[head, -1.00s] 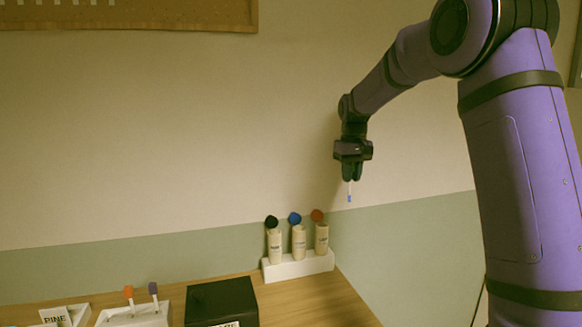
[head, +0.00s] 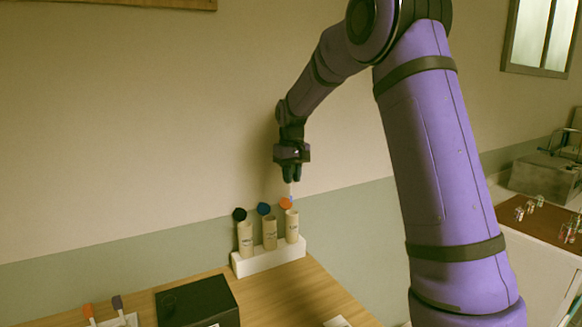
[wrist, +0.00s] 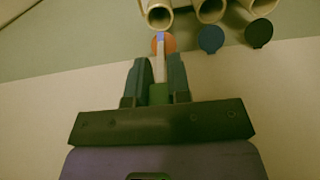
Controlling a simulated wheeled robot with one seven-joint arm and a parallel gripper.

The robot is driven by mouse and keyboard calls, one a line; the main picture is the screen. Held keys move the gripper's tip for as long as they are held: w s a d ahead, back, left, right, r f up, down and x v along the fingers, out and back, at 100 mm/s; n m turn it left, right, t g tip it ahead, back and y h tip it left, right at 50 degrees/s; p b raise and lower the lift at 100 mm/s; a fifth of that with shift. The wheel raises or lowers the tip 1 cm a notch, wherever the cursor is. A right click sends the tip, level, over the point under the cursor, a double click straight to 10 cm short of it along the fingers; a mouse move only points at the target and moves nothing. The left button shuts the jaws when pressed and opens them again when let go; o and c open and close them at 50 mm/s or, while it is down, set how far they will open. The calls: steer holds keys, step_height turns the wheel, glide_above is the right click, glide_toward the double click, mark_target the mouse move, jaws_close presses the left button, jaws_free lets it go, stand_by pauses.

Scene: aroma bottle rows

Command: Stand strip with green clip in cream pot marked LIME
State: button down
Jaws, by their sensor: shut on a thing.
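My gripper (head: 291,176) is shut on the green clip (wrist: 158,95) of a pale strip (wrist: 161,60). The strip hangs tip down, its blue end lowest. In the head view the strip (head: 291,190) is just above the rightmost cream pot (head: 292,229), in front of its orange lid. In the wrist view the blue end lies near the mouth of that pot (wrist: 158,15), over the orange lid; I cannot tell whether it has entered. The pots' labels are too blurred to read surely, so I cannot tell which says LIME.
Two more cream pots, the middle one (head: 270,234) and the left one (head: 245,238), stand in the white rack (head: 268,261), with blue and black lids behind. A black box (head: 198,303) and strips with orange (head: 88,310) and purple (head: 117,302) clips are front left. The wall is close behind.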

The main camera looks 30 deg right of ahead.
step_height(320, 180, down, 8)
stand_by(0.6)
steer(key=shift+r, duration=0.1)
steer(key=c, duration=1)
jaws_free()
